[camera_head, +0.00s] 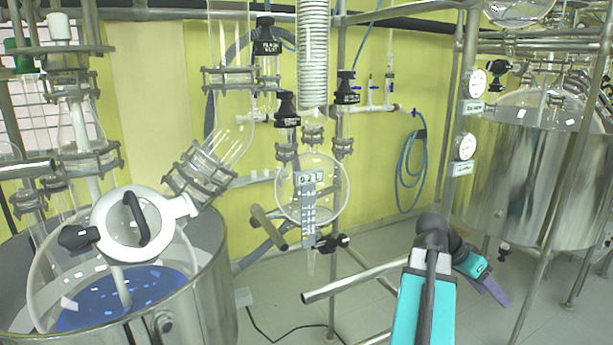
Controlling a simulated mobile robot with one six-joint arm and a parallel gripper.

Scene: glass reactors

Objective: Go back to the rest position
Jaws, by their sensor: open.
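My arm rises from the bottom edge, right of centre, and bends at a dark joint. Beyond the joint, my gripper (492,289) shows only partly, as a small purple-grey piece beside a teal link, pointing down and right over the floor. Its fingers are small and partly hidden by my arm, so the gap between them is hard to see. I see nothing held in it. It is apart from the glass reactors and the pipes.
A steel vessel with blue liquid (165,285) and a white lid port (133,228) stands at left. A round glass flask (325,190) hangs at centre. A horizontal pipe (350,282) ends left of my arm. A large steel tank (515,180) stands at right. Open floor lies between.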

